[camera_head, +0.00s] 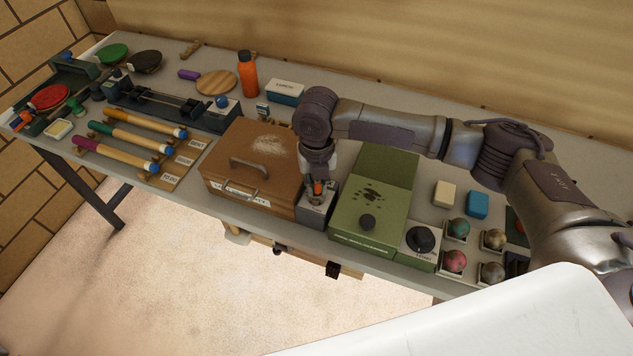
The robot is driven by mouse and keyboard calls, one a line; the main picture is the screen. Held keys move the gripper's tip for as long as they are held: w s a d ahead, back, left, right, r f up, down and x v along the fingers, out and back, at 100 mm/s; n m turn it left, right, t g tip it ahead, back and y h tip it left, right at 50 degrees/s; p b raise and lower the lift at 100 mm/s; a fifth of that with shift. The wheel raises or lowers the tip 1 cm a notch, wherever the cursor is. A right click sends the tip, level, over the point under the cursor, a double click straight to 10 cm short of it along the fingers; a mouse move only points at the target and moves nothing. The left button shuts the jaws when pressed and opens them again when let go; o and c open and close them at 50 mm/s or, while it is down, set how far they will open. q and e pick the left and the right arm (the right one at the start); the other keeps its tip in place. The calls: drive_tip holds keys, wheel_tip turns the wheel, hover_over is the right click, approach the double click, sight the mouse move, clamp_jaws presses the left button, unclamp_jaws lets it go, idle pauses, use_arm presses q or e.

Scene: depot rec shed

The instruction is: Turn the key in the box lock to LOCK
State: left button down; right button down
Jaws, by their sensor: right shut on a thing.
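The brown box (253,165) sits at the middle of the table with its lid down and a handle on top. A small grey lock block (313,213) stands against its right side, near the table's front edge. My right gripper (318,188) points down over this block and is shut on the key (318,186), of which a small orange part shows between the fingers. The fingers hide most of the key, and I cannot tell which way it is turned. The lock's markings are too small to read. My left gripper is not in view.
A green box (375,190) with a black knob stands close on the right, with a dial unit (420,240) beyond it. Several mallets (130,137) lie at the left. An orange bottle (248,74) and a labelled box (285,91) stand behind the brown box.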

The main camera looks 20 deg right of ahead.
drive_tip(key=n, duration=0.3)
drive_tip(key=shift+n, duration=0.4)
drive_tip(key=shift+n+p, duration=0.35)
drive_tip(key=shift+n, duration=0.25)
drive_tip(key=n, duration=0.3)
drive_tip(key=shift+n, duration=0.4)
drive_tip(key=c, duration=1)
unclamp_jaws()
drive_tip(key=shift+c, duration=0.2)
drive_tip(key=shift+r, duration=0.15)
